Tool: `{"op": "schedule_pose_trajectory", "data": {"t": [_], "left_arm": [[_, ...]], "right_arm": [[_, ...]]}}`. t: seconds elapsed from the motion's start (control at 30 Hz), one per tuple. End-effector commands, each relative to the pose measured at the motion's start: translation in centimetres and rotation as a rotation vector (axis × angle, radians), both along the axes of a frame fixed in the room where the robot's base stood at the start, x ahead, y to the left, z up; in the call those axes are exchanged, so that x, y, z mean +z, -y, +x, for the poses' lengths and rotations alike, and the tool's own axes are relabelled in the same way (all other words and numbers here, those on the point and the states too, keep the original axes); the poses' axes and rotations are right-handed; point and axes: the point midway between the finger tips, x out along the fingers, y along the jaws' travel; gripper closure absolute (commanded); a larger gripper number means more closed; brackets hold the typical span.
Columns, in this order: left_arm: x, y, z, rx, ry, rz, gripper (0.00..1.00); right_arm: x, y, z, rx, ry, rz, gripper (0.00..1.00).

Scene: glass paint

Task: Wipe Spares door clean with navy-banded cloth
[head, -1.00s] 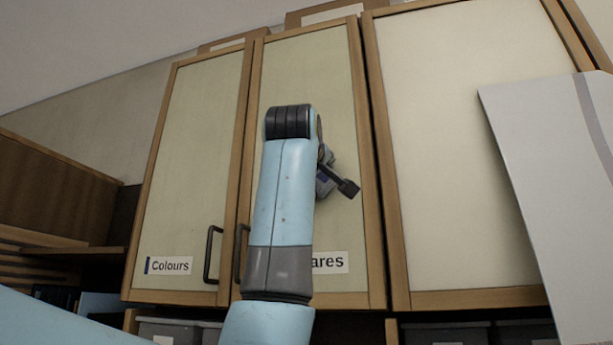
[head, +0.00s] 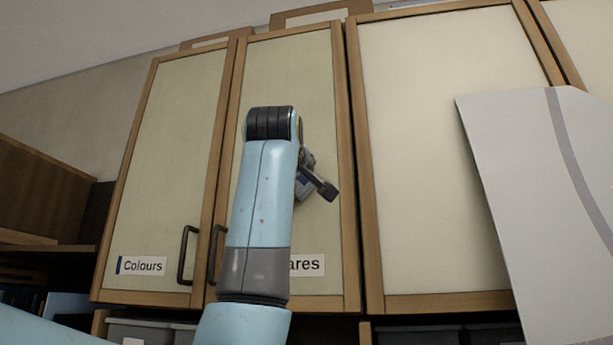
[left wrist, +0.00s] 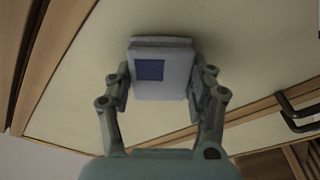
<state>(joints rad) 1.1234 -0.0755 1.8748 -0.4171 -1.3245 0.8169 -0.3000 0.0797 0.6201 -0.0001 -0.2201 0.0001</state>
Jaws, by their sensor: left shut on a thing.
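The Spares door (head: 285,75) is a pale panel in a wood frame, in the middle of the head view. Its label (head: 307,265) is partly hidden by my left arm, so only "ares" shows. My left gripper (head: 322,187) is in front of the door's middle, partly behind my wrist. No marks show clearly on the door. My right gripper is not in view.
The Colours door (head: 170,140) is to the left. Two dark handles, one on Colours (head: 187,255) and one on Spares (head: 217,255), stick out side by side. A large pale panel with a grey stripe (head: 530,200) fills the right. Grey bins (head: 140,329) sit below.

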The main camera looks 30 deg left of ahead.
Motion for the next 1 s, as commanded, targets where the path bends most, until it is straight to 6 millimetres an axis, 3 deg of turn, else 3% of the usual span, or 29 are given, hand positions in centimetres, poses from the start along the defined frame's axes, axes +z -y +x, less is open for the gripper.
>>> {"op": "schedule_pose_trajectory", "data": {"t": [0.73, 1.0], "left_arm": [[0.0, -4.1, -1.0, 0.002, 0.0, 0.001, 0.7], [-0.1, -6.5, -1.5, 0.004, -0.001, 0.001, 0.7]], "right_arm": [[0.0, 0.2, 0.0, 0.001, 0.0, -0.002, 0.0], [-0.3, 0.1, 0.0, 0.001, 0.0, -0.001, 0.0]]}}
